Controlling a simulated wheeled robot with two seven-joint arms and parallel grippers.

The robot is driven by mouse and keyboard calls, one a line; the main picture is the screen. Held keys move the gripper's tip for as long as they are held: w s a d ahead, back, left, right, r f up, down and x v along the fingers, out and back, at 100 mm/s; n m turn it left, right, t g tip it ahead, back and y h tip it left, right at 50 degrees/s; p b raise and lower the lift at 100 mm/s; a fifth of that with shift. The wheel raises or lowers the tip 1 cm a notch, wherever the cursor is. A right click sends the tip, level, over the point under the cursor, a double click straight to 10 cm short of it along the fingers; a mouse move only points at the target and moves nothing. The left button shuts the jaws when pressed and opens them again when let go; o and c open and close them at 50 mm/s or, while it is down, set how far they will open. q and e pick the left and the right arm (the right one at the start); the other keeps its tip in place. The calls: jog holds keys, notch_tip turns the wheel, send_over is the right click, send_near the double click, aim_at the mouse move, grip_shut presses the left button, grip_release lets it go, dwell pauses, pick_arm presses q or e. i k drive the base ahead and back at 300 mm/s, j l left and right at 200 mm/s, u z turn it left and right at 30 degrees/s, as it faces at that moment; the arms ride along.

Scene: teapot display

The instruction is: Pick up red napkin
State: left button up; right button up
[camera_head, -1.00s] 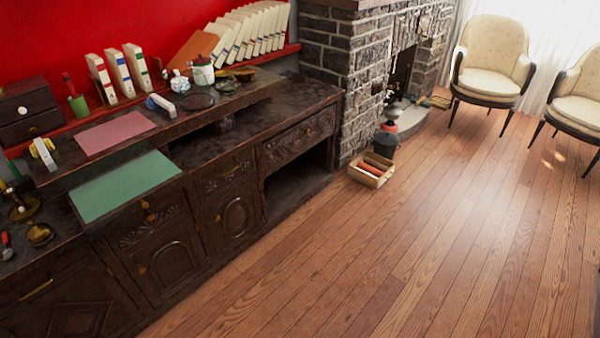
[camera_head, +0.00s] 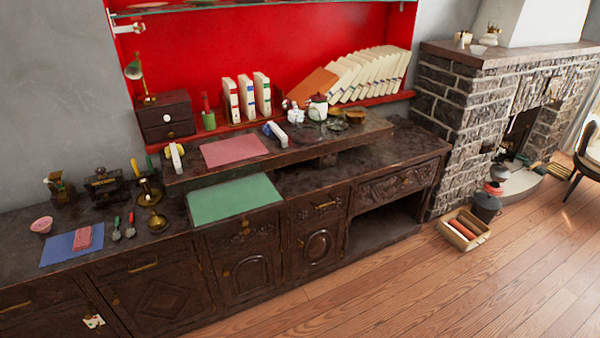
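A small red patterned cloth, which looks like the red napkin (camera_head: 84,237), lies on a blue mat (camera_head: 58,250) at the left end of the dark wooden sideboard (camera_head: 160,245). A small pink bowl (camera_head: 42,225) stands just behind the mat. A larger flat pinkish-red mat (camera_head: 234,150) lies on the raised shelf of the sideboard. Neither of my grippers shows in the head view.
Two small tools with green and red handles (camera_head: 116,232) and a brass piece (camera_head: 156,222) lie right of the napkin. A green mat (camera_head: 236,198) lies farther right. The wooden floor (camera_head: 400,300) in front is clear, with a crate (camera_head: 463,229) near the fireplace.

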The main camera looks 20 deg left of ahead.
aim_at(84, 236)
jog(key=u, duration=2.15)
jog(key=i+l, duration=0.1)
jog(key=i, duration=0.1)
